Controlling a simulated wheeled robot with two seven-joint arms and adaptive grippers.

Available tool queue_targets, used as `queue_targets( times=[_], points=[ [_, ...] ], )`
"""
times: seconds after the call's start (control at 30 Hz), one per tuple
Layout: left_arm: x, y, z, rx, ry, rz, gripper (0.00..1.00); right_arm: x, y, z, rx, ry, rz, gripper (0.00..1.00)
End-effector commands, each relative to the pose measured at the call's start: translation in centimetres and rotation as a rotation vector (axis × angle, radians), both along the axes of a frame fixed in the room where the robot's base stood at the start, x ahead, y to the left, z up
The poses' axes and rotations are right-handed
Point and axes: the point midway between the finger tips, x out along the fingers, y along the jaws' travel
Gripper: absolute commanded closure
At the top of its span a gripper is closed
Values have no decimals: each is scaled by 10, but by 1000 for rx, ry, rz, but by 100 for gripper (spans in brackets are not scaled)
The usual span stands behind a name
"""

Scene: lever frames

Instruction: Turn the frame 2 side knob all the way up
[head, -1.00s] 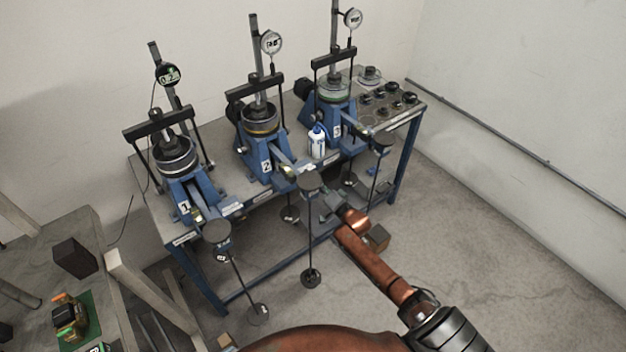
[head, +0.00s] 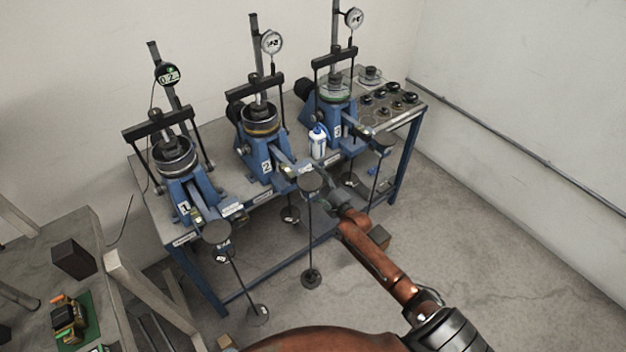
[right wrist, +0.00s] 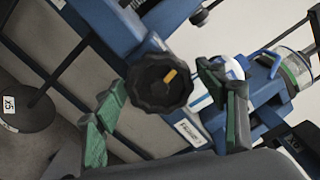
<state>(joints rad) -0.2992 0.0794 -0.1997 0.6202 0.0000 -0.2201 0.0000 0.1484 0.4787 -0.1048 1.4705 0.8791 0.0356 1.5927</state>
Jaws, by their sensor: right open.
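Frame 2 (head: 262,150) is the middle blue lever frame on the bench, with a "2" label. In the right wrist view, a black lobed knob (right wrist: 152,92) with an orange mark faces the camera. The mark sits right of the knob's centre, tilted toward the upper right. My right gripper (head: 322,181) is beside frame 2's lever end, on its right. Its green-padded fingers are open, one on each side of the knob, with gaps visible; I cannot tell how far the knob is in depth. I cannot make out this knob in the head view. My left gripper is not in view.
Frame 1 (head: 185,190) stands to the left and frame 3 (head: 336,125) to the right. A white and blue bottle (head: 318,145) stands between frames 2 and 3. A hanging weight rod (head: 309,235) is close left of my gripper. Open floor lies to the right.

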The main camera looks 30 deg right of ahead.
Motion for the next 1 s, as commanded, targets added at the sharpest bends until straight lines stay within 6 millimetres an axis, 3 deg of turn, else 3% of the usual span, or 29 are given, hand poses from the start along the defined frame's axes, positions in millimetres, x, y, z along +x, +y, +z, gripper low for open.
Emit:
queue_targets(
  times=[0.53, 1.0],
  points=[
    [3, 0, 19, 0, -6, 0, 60, -53, -3, 1, -2, 1, 2, 35],
    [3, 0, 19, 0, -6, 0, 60, -61, -4, -8, -18, 11, -1, 35]
  ],
)
